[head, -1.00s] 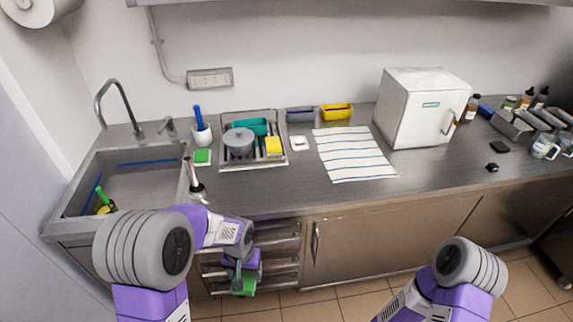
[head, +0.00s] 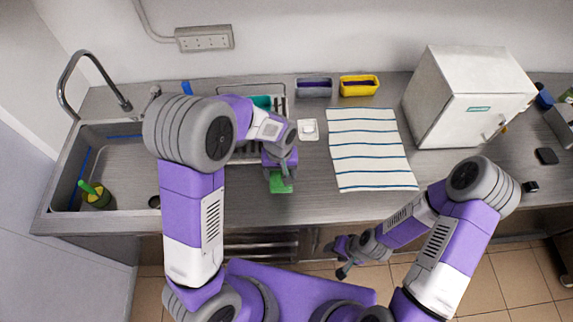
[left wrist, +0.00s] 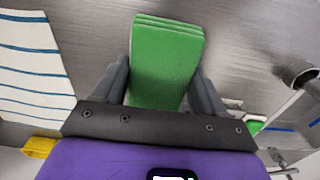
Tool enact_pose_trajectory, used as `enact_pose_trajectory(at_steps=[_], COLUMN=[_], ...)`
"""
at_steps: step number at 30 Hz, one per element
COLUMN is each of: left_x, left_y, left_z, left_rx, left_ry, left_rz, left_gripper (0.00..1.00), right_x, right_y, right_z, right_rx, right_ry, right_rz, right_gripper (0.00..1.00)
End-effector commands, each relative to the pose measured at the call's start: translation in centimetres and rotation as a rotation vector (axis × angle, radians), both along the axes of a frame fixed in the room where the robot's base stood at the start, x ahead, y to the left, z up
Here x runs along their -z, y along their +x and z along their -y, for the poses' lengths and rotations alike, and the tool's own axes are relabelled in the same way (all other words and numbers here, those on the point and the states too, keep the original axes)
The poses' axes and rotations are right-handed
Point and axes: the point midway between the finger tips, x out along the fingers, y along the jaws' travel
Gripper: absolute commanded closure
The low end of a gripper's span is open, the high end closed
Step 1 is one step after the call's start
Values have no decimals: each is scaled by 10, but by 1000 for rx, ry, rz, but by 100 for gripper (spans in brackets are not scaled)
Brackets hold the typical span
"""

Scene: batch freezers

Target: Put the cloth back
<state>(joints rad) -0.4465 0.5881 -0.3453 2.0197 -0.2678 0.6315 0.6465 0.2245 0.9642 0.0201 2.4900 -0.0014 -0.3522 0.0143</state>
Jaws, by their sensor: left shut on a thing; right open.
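My left gripper (head: 280,166) is shut on a green folded cloth (head: 282,183). It holds the cloth over the counter near the front edge, left of the striped towel. In the left wrist view the green cloth (left wrist: 167,62) lies between the two fingers (left wrist: 160,88), its layered edge pointing away from the gripper. I cannot tell whether it touches the counter. My right gripper (head: 346,257) is open and empty, low in front of the counter.
A white towel with blue stripes (head: 368,150) lies flat on the counter. A small white dish (head: 308,129), grey bin (head: 314,87), yellow bin (head: 358,86) and white freezer (head: 450,100) stand nearby. The sink (head: 125,180) is left; my left arm partly hides the drying rack.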

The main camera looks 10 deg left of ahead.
Motion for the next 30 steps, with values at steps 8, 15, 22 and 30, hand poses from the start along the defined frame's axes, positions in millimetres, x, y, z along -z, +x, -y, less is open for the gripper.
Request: enact_pose_trajectory(at_steps=[8, 15, 22, 30], left_x=[45, 66, 96, 99], left_y=[-1, 0, -1, 0], left_z=[0, 1, 1, 1], left_rx=[-6, -6, -6, -5], left_ry=[2, 1, 2, 0], left_rz=[-7, -2, -5, 0], left_gripper=[53, 53, 53, 53], right_x=[0, 1, 1, 1], right_y=[-1, -1, -1, 0], right_z=[0, 0, 0, 0], right_rx=[0, 0, 1, 1], right_ry=[0, 0, 0, 0], right_rz=[-3, -2, -1, -1], right_gripper=[50, 50, 50, 50])
